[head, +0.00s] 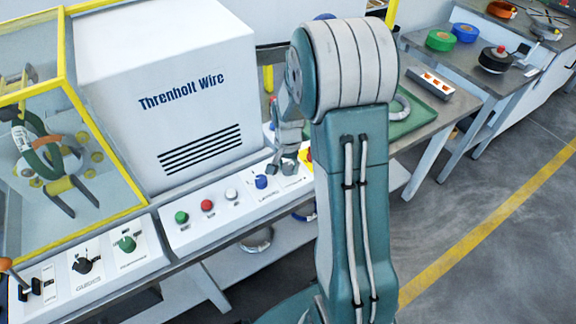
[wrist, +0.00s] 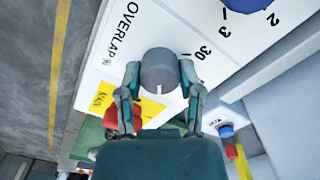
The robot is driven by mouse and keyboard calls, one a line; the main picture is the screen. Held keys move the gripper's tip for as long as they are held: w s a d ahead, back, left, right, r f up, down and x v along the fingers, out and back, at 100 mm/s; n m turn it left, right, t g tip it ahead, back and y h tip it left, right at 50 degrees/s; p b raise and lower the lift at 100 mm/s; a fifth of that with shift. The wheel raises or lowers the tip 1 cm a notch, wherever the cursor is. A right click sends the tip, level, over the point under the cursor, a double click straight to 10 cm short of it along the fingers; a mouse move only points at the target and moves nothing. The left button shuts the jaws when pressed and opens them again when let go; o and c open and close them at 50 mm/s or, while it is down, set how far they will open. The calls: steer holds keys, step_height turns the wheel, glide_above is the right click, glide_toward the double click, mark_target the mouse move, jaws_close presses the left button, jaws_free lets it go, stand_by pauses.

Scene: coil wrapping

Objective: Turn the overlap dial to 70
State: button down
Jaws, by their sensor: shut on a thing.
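The overlap dial (wrist: 158,70) is a grey round knob on a white panel, with the printed words "OVERLAP %" beside it and a "30" mark at its upper right in the wrist view. A pale pointer line on the knob points toward the bottom of the wrist view. My gripper (wrist: 159,76) is shut on the dial, one finger on each side. Other scale marks are hidden by my fingers and palm. In the head view my gripper (head: 284,164) is at the right part of the console, and the dial is hidden behind it.
A blue dial (head: 261,182) is next to the overlap dial. Green (head: 181,217), red (head: 207,205) and white (head: 231,194) buttons lie further left. A red knob (wrist: 122,118) on a yellow label is close to one finger. The white machine housing (head: 165,90) rises behind the console.

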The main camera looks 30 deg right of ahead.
mark_target(287, 165)
stand_by(0.4)
steer(key=shift+c, duration=1.3)
jaws_free()
steer(key=shift+a, duration=0.1)
steer(key=shift+w, duration=0.1)
step_height(287, 165, up, 12)
steer(key=shift+f, duration=0.1)
